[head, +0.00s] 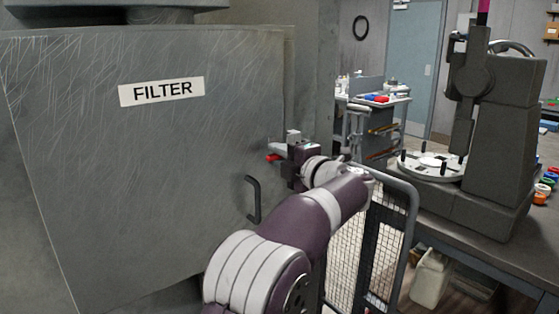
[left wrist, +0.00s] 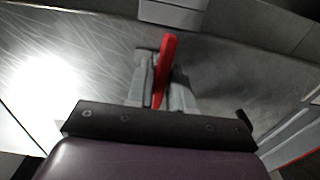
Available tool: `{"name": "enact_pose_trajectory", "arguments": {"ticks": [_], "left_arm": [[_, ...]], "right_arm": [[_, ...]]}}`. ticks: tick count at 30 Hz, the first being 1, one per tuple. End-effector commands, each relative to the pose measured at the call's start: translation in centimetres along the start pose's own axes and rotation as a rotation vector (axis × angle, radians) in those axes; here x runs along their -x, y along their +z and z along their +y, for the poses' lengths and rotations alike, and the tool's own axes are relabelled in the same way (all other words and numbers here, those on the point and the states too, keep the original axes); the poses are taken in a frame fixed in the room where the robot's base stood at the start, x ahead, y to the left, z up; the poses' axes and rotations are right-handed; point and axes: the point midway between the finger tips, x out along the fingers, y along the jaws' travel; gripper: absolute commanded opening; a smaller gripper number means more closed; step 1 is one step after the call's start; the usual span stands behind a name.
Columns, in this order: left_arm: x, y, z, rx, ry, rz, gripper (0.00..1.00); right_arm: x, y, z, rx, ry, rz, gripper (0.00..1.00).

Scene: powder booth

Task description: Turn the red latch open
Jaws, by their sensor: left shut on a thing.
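The red latch (left wrist: 166,62) stands out between the two grey fingers of my left gripper (left wrist: 160,95) in the left wrist view. The fingers are shut on it. In the head view only a small red part of the latch (head: 272,158) shows at the right edge of the grey filter door, with my left gripper (head: 280,149) against it. The rest of the latch is hidden behind the fingers. My right gripper is not in view.
The grey door (head: 130,190) with a FILTER label has a dark bar handle (head: 255,199) below the latch. A mesh panel (head: 370,240) stands right of my arm. A bench (head: 480,245) with a dark machine is further right.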

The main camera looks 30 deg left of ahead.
Motion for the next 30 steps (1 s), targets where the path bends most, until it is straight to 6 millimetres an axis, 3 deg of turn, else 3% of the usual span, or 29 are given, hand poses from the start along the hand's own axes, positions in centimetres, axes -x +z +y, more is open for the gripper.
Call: {"name": "enact_pose_trajectory", "arguments": {"ticks": [13, 14, 15, 24, 26, 30], "left_arm": [[0.0, 0.0, 0.0, 0.009, -0.001, 0.001, 0.0], [0.0, 0.0, 0.0, 0.009, -0.001, 0.001, 0.31], [0.0, 0.0, -0.1, 0.008, -0.001, 0.001, 0.38], [0.3, 0.0, -0.1, 0.007, -0.001, -0.001, 0.38], [1.0, 0.1, -0.1, 0.007, -0.001, -0.002, 0.38], [4.4, 0.1, -0.2, 0.007, -0.002, -0.005, 0.38]], "right_arm": [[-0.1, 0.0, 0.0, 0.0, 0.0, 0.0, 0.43], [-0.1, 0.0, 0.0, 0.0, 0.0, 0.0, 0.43], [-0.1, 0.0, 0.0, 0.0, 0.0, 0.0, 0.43], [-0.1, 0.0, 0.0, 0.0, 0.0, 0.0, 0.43], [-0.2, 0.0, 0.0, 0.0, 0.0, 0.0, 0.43], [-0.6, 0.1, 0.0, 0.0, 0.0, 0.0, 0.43]]}}
